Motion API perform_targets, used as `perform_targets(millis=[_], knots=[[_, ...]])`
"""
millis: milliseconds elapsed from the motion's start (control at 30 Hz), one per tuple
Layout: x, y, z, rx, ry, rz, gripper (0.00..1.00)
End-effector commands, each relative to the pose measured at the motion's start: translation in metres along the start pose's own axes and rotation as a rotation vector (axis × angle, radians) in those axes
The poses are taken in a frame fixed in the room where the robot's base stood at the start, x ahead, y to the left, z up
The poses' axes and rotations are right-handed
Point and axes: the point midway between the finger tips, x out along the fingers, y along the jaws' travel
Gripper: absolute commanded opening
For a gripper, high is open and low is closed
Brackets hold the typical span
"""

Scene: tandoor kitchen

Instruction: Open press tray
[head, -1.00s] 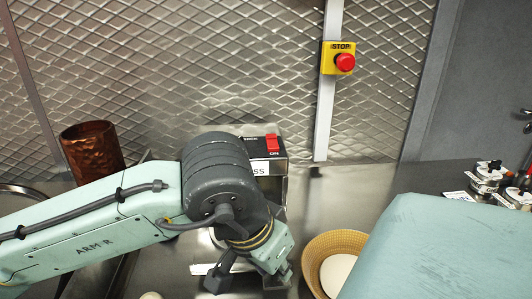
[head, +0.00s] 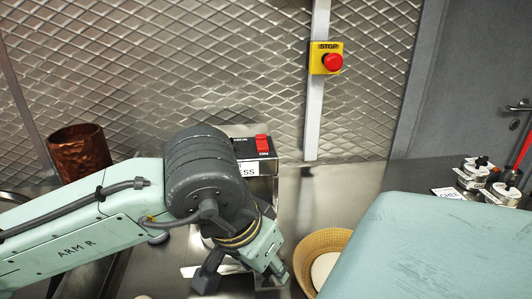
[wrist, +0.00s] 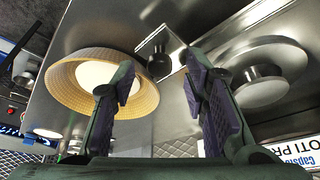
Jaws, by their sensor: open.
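The press is mostly hidden behind my arm in the head view. Its black box (head: 254,148) with a red switch (head: 262,143) and part of a "PRESS" label shows above my wrist. In the wrist view, the press's round metal plates (wrist: 262,72) are on the right, beside a label reading in part "ROTI PR". A dark knob (wrist: 159,64) on a square metal piece shows ahead between the fingers; I cannot tell if it is the tray's handle. My gripper (wrist: 160,95) is open and empty, apart from the knob. In the head view my gripper (head: 240,280) points down beside the press.
A woven tan bowl (head: 325,243) with pale contents stands right of my gripper; in the wrist view it is close to the left finger. A copper cup (head: 79,151) stands at the left. A yellow stop box (head: 325,58) is on the wall. Small metal jars (head: 473,173) stand at the right.

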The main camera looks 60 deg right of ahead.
Motion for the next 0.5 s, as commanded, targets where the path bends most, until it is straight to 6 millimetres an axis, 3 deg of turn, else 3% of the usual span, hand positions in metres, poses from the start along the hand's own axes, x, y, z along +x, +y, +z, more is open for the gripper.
perform_targets(millis=[300, 500], knots=[[-0.066, 0.0, -0.001, -0.002, 0.005, -0.001, 0.41], [-0.098, 0.0, -0.001, -0.001, 0.003, 0.0, 0.41]])
